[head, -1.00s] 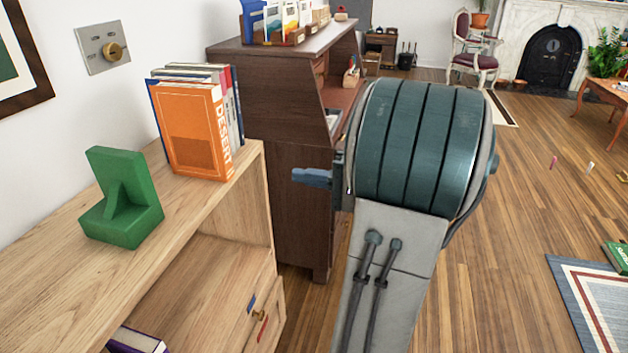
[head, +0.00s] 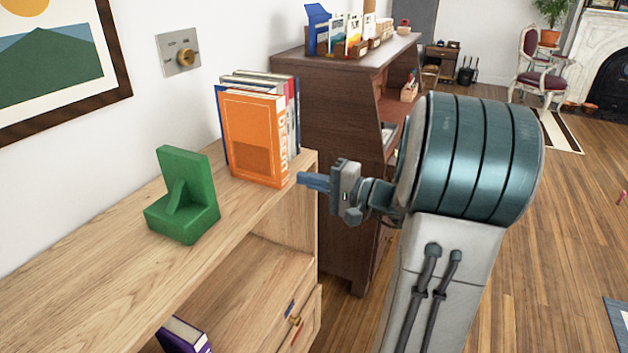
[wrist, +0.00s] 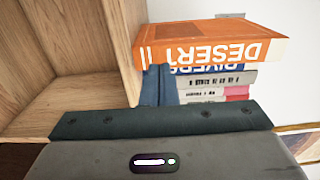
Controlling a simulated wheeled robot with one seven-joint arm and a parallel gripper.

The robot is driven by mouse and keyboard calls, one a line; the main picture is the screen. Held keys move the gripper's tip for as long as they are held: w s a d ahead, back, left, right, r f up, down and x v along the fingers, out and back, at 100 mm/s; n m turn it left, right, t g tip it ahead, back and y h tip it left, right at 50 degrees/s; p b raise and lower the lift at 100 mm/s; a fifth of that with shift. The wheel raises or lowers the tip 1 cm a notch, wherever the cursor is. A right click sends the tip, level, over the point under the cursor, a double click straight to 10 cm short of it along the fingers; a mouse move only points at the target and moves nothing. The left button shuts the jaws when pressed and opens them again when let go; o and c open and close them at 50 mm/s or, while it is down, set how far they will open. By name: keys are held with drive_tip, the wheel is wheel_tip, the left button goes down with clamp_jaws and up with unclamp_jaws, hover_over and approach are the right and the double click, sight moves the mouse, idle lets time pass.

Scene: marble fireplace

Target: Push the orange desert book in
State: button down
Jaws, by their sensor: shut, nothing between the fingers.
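The orange desert book (head: 255,140) stands upright on the wooden shelf top at the near end of a row of books, its spine facing right. In the wrist view the orange book (wrist: 215,42) sticks out past its neighbours, with its spine lettering upside down. My gripper (head: 303,181) is shut and empty, its blue fingertips just right of the book's lower spine edge. In the wrist view the fingers (wrist: 158,84) reach up close to the spine. I cannot tell whether they touch it.
Other books (head: 292,105) stand behind the orange one. A green bookend (head: 184,200) stands apart from it on the shelf top (head: 110,270). A dark wooden desk (head: 345,120) stands just beyond the shelf. A purple book (head: 184,337) lies lower down. Open floor is at right.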

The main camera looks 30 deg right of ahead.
sight(285, 173)
idle(0.4)
drive_tip(key=shift+b+x, duration=0.5)
drive_tip(key=shift+x, duration=1.05)
drive_tip(key=shift+w+a, duration=0.15)
drive_tip(key=shift+b+x, duration=0.7)
drive_tip(key=shift+x, duration=1.2)
drive_tip(key=shift+b+v, duration=0.5)
drive_tip(key=shift+v, duration=1.3)
